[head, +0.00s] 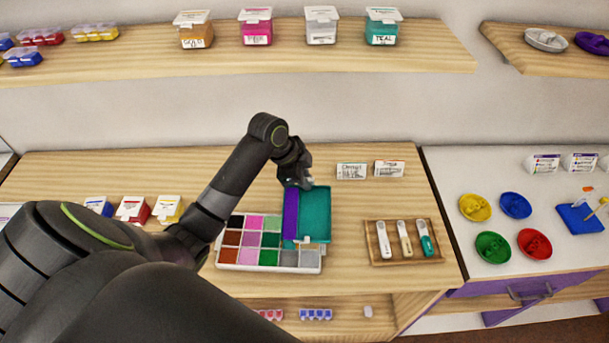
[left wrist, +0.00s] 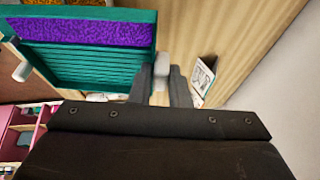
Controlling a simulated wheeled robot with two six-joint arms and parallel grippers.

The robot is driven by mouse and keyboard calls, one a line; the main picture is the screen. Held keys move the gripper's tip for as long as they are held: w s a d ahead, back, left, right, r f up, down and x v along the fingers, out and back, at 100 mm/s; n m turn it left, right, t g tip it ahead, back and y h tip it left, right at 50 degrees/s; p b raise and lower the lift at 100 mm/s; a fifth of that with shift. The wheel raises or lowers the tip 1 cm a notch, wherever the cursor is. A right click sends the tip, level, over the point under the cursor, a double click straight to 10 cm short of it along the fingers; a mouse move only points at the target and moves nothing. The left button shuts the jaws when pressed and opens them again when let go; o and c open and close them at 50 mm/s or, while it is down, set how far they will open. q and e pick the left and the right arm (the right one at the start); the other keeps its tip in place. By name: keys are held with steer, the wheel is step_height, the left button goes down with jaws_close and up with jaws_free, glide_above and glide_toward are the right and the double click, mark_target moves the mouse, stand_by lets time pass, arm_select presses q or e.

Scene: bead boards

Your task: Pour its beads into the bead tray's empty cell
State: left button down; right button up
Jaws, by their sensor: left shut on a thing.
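My left gripper (head: 300,181) is shut on the pale handle (left wrist: 161,80) of a teal tray (head: 316,215). The tray holds a band of purple beads (head: 291,214) along one side; the rest of its ribbed floor is bare. In the left wrist view the teal tray (left wrist: 90,66) and its purple beads (left wrist: 80,31) show at upper left. In the head view it overlaps the back right part of the white-framed bead tray (head: 270,268), hiding some cells. Visible cells are black, pink, brown, green and grey. I cannot make out an empty cell. My right gripper is not in view.
A wooden tray (head: 405,261) with three handled tools lies to the right. Two cards (head: 351,171) stand behind it.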

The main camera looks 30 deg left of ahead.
arm_select(q)
steer(key=shift+s+d+f+b, duration=0.1)
steer(key=shift+s+f+b, duration=0.15)
steer(key=shift+f+b, duration=0.3)
steer(key=shift+s+d+r+t+y+b, duration=0.15)
steer(key=shift+s+r+t+y, duration=0.15)
steer(key=shift+r+t, duration=0.15)
steer(key=shift+s+d+r+t+y+b, duration=0.15)
steer(key=shift+s+r+t+y, duration=0.15)
steer(key=shift+r, duration=0.25)
steer(key=shift+r+t, duration=0.25)
steer(key=shift+r, duration=0.2)
steer(key=shift+s+m, duration=0.1)
steer(key=shift+m, duration=0.2)
steer(key=shift+s+d+r+t, duration=0.2)
steer(key=shift+s+r+t, duration=0.1)
steer(key=shift+r, duration=0.25)
steer(key=shift+s+d+r+t+y, duration=0.35)
steer(key=shift+s+r+t, duration=0.25)
steer(key=shift+r, duration=0.1)
steer(key=shift+s+d+r+m+t+y, duration=0.25)
steer(key=shift+s+d+r+m+t, duration=0.05)
steer(key=shift+s+r+t, duration=0.45)
